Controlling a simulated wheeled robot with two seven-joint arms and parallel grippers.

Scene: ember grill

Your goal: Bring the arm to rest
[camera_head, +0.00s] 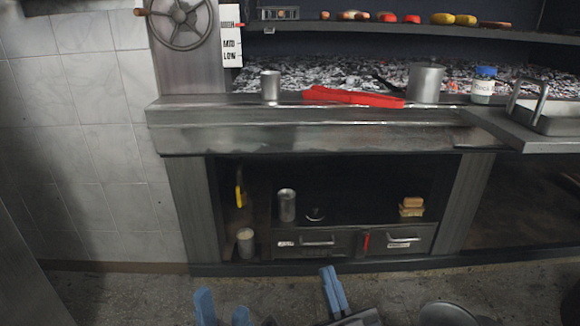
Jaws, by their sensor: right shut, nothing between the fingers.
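My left gripper (222,312) is at the bottom edge of the head view. Its two blue fingers stand apart with a gap between them, and nothing shows in the gap. My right gripper (335,291) is at the bottom middle. Its two blue fingers lie together with nothing between them. Both grippers are low, in front of the grill counter (330,138), with the floor behind them in the picture. Neither appears to touch anything. Most of both arms is out of the frame.
Red tongs (352,97), a metal cup (270,86), a metal pot (425,82) and a blue-lidded jar (484,84) stand along the counter by the ember bed (320,75). A metal tray (550,118) juts out at right. The floor (130,298) at left is clear.

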